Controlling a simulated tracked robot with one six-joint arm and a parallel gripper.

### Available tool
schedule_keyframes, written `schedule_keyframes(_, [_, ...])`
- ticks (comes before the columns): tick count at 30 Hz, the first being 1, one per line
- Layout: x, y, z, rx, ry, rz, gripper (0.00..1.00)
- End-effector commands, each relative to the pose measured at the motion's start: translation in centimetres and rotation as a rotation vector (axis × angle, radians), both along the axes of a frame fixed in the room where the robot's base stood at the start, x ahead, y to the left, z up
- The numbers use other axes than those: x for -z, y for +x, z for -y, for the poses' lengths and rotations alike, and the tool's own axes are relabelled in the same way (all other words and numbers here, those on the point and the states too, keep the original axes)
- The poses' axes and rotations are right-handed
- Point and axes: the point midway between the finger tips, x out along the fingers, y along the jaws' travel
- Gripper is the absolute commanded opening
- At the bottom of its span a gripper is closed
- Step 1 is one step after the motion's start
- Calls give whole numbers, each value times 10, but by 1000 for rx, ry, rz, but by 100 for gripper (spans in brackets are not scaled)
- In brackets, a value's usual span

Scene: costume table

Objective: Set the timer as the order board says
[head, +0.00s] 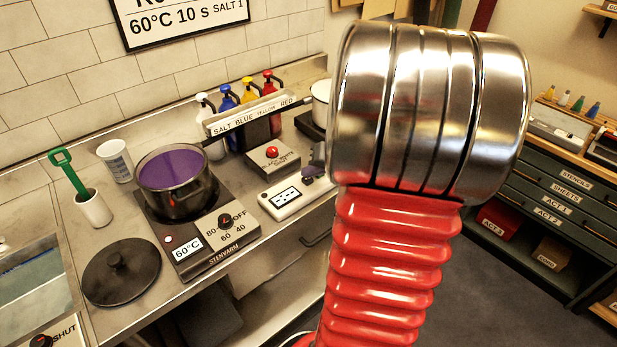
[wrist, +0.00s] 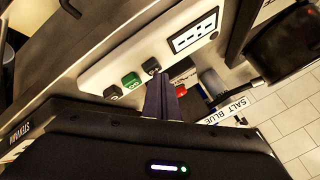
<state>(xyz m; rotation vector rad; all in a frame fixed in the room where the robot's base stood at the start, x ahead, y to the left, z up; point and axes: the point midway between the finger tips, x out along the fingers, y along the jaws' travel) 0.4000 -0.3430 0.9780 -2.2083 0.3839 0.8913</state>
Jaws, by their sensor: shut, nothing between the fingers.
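The order board (head: 185,20) on the tiled wall reads "60°C 10 S SALT 1" in its lower line; its upper line is cut off. The timer is a white box (head: 284,204) on the counter, partly hidden by my arm in the head view. In the wrist view the timer (wrist: 180,52) shows a display (wrist: 195,34), a green button (wrist: 131,79) and two dark buttons (wrist: 151,66). The display's reading is too small to tell. My gripper (wrist: 161,82) is shut and empty, its tips close to the dark button nearest the display. I cannot tell whether they touch.
A pot of purple liquid (head: 172,172) sits on the hotplate (head: 205,240), whose display reads 60°C. A dark lid (head: 121,272) lies left of it. A red-button box (head: 273,158) stands behind the timer. Several colored bottles (head: 248,90) line the back.

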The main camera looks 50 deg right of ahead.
Motion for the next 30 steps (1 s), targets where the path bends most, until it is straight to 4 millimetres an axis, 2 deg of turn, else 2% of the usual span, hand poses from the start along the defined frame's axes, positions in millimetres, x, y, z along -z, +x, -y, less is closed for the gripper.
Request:
schedule_keyframes(19, [3, 0, 0, -1, 1, -1, 0])
schedule_keyframes(30, [-10, 0, 0, 0, -1, 1, 0])
